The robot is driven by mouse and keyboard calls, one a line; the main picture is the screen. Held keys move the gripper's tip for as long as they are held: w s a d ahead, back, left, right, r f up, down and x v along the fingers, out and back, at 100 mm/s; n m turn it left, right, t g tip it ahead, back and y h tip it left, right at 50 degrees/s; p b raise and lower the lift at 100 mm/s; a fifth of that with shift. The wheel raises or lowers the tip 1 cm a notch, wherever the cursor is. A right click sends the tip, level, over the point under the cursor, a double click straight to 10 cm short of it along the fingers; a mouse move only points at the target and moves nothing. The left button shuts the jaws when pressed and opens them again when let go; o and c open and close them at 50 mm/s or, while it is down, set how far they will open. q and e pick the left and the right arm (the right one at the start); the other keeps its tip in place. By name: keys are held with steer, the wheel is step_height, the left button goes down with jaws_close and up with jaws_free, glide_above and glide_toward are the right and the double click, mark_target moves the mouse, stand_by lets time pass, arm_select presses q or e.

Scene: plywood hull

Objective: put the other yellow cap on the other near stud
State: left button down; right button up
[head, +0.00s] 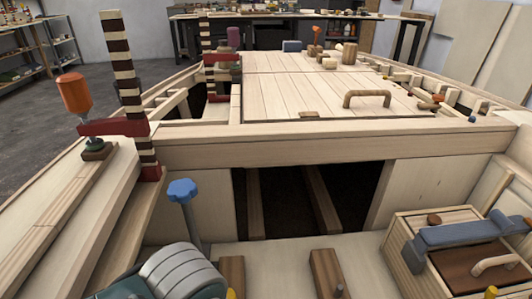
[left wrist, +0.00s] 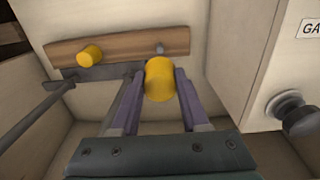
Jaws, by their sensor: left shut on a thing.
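In the left wrist view a wooden strip (left wrist: 124,46) is fixed to a pale wall. One yellow cap (left wrist: 89,56) sits on the strip's left part, covering whatever is beneath it. A bare grey stud (left wrist: 160,48) stands out near the strip's right end. My left gripper (left wrist: 157,88) is shut on the other yellow cap (left wrist: 159,77), held between its two fingers. This cap appears just below the bare stud in the picture, apart from it; the depth gap is hard to judge. My right gripper is in neither view.
A dark metal bar (left wrist: 95,73) with a rod runs below the strip at left. A pale panel with a dark knob (left wrist: 291,107) stands close on the right. In the head view, a crossbeam (head: 330,146) spans above a dark opening.

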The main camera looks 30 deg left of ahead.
arm_select(q)
step_height(320, 180, down, 9)
steer(key=b, duration=0.4)
steer(key=shift+f+b, duration=0.15)
steer(key=shift+b, duration=0.2)
step_height(320, 180, down, 4)
steer(key=b, duration=0.3)
steer(key=shift+f, duration=0.1)
steer(key=shift+f, duration=0.1)
steer(key=shift+f, duration=0.15)
steer(key=shift+c, duration=2)
jaws_free()
